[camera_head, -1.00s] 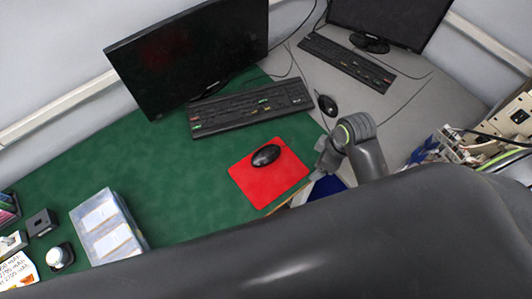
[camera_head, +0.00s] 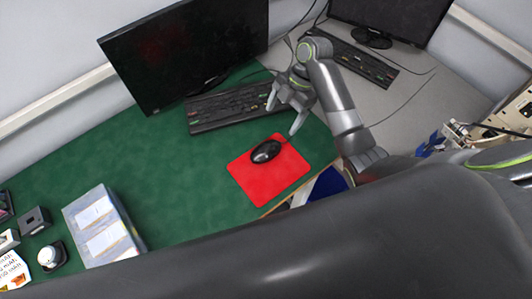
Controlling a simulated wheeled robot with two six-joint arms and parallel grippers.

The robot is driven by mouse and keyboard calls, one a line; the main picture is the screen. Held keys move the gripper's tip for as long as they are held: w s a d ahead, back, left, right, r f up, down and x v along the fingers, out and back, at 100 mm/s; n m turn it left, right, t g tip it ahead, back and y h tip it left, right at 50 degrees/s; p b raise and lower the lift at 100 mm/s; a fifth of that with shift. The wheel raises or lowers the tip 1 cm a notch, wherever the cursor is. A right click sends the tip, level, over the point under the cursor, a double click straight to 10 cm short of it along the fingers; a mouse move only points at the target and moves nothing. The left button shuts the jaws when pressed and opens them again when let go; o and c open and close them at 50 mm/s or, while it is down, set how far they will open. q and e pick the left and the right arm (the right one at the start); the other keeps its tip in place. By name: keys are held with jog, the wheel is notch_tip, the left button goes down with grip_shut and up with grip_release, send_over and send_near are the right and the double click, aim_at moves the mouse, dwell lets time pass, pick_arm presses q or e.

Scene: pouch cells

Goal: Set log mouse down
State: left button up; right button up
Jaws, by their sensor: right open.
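A black mouse (camera_head: 266,151) lies on a red mouse pad (camera_head: 262,185) on the green desk mat. My right gripper (camera_head: 283,117) is open and empty. In the picture it sits just above and to the right of the mouse, with its fingers pointing down over the mat near the keyboard's right end. It appears apart from the mouse. My left gripper is not in view.
A black keyboard (camera_head: 228,107) and a monitor (camera_head: 185,50) stand behind the pad. A second keyboard (camera_head: 356,62) and monitor (camera_head: 391,18) are on the grey desk at right. A clear box (camera_head: 104,232) stands at left. The green mat (camera_head: 150,165) is bare left of the pad.

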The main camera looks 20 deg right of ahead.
aim_at(268, 146)
jog(key=b+x, duration=0.6)
jog(key=x, duration=0.3)
jog(key=shift+s+f, duration=0.1)
jog(key=shift+f, duration=0.05)
jog(key=shift+b+x, duration=0.95)
jog(key=shift+x, duration=0.25)
jog(key=shift+p+x, duration=0.4)
jog(key=shift+x, duration=0.45)
jog(key=c, duration=1.1)
